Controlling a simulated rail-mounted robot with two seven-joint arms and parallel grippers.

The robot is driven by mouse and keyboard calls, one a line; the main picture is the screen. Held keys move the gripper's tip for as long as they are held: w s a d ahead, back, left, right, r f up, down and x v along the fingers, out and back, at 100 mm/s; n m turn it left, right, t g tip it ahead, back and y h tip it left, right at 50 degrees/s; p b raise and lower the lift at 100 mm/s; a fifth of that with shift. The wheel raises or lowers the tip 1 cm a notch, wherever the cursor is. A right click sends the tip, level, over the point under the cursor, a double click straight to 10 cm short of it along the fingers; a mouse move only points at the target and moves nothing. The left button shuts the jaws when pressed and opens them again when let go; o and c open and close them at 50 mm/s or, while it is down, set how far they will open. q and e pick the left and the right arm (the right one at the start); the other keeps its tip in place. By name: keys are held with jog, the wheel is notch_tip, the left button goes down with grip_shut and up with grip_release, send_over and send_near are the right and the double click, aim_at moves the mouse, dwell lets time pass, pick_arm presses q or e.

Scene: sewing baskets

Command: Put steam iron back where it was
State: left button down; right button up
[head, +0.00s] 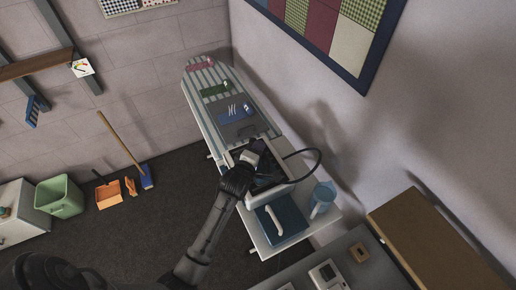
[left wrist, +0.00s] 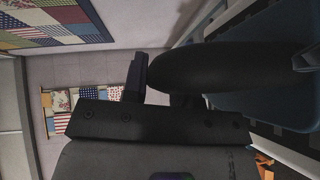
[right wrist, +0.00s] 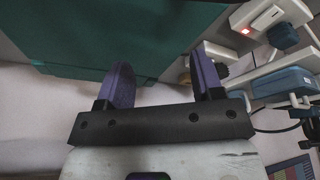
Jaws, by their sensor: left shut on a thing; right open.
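My left gripper (head: 246,163) reaches over the near end of the striped ironing board (head: 194,85). It is shut on the steam iron, which is mostly hidden in the head view; a pale part (head: 257,146) shows beside the fingers. In the left wrist view a dark rounded shape (left wrist: 225,66), apparently the iron's handle, fills the space beside a finger. A white-rimmed tray (head: 273,193) with a dark inside lies under the hand. I cannot tell whether the iron touches it. My right gripper (right wrist: 162,82) is open and empty.
A black cable (head: 319,160) loops right of the hand. Red, green and blue pieces lie on the board. The wall is close on the right.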

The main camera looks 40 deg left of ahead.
jog(key=shift+f, duration=0.1)
pick_arm(q)
jog(key=c, duration=0.9)
grip_release()
pick_arm(e)
jog(key=shift+a, duration=0.2)
pick_arm(q)
jog(key=shift+r, duration=0.15)
pick_arm(e)
jog(key=shift+r, duration=0.2)
pick_arm(q)
jog(key=s+d+m+g+h+p, duration=0.1)
jog(key=s+d+m+g+p, duration=0.1)
jog(key=s+d+m+g, duration=0.2)
jog(key=s+d+f+m+g+h+p, duration=0.1)
jog(key=s+d+m+g, duration=0.3)
jog(key=s+m, duration=0.6)
jog(key=s+d+m+g+h+p, duration=0.2)
jog(key=s+m, duration=0.5)
jog(key=s, duration=1.3)
jog(key=d+g+p, duration=0.1)
jog(key=d+g, duration=0.1)
jog(key=d, duration=0.1)
jog(key=shift+f+m+h+p, duration=0.3)
jog(key=shift+m+p, duration=0.1)
pick_arm(e)
notch_tip(320, 180, up, 7)
jog(key=shift+d+f, duration=0.15)
jog(key=shift+f, duration=0.05)
